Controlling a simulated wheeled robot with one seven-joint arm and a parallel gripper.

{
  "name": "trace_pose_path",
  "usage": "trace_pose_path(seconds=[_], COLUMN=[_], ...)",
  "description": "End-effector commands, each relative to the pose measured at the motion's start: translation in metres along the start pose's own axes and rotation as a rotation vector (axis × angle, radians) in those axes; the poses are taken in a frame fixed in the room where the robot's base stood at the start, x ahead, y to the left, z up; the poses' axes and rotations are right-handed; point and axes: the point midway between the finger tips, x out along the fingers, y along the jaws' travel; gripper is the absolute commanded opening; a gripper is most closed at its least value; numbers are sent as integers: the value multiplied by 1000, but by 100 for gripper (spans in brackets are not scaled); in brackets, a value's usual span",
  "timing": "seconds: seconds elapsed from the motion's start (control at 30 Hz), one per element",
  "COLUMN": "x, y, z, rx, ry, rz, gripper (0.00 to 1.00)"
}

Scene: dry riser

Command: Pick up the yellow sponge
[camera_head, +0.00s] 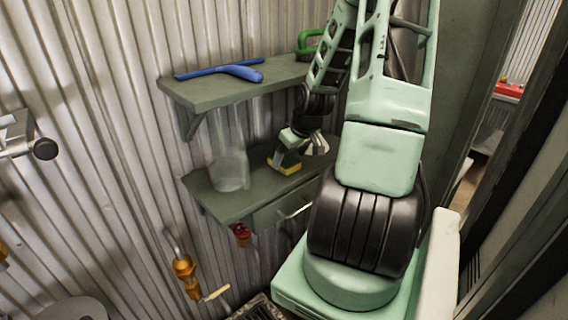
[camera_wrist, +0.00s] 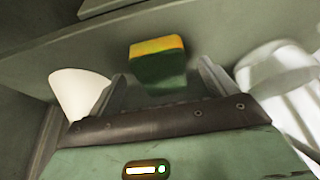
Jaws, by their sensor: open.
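The yellow sponge (camera_head: 284,162) lies on the lower shelf (camera_head: 236,199) in the head view, close to the wall end of my arm. In the wrist view the sponge (camera_wrist: 157,62) shows a yellow face and a dark green side. My gripper (camera_wrist: 162,85) is open, and the sponge appears between and just beyond its two fingers. In the head view my gripper (camera_head: 303,142) is right above and beside the sponge, partly hiding it. I cannot tell whether the fingers touch it.
A clear container (camera_head: 229,169) stands left of the sponge on the same shelf. A white cup-like thing (camera_wrist: 78,94) shows at left in the wrist view. The upper shelf (camera_head: 220,88) holds a blue tool (camera_head: 232,71) and a green-handled object (camera_head: 308,42). A drawer (camera_head: 285,208) sits under the lower shelf.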

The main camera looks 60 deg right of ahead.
Motion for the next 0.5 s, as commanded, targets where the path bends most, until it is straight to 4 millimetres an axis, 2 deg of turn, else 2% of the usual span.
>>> trace_pose_path(seconds=[0.1,0.2,0.47,0.5], x=[16,22,23,23], y=[-1,-1,0,0], z=[0,0,0,0], rx=[-1,0,0,0], ry=[-1,-1,0,0], rz=[-3,-1,0,0], gripper=[85,85,85,73])
